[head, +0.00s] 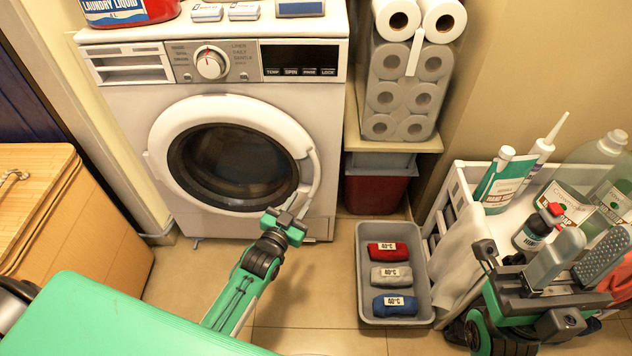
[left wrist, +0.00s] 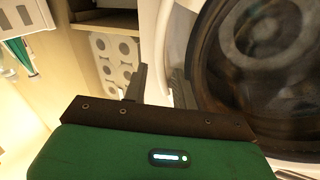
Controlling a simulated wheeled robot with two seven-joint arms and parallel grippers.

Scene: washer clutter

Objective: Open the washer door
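The white washer (head: 130,122) stands at the back, with a round door (head: 222,104) with dark glass. The door looks closed. A curved white handle (head: 314,178) runs down the door's right side. My left gripper (head: 292,214) is at the handle's lower end. In the left wrist view its fingers (left wrist: 158,88) stand apart, with a pale strip of the door side between or behind them; I cannot tell if they touch the handle. The dark door glass (left wrist: 262,55) shows at right there. My right gripper (head: 580,262) is open and empty at the lower right, away from the washer.
A grey bin (head: 366,290) with red, grey and blue rolled items is on the floor right of the washer. Toilet rolls (head: 405,85) are stacked on a shelf. A white cart (head: 458,190) with bottles is at right, a wooden hamper (head: 75,225) at left.

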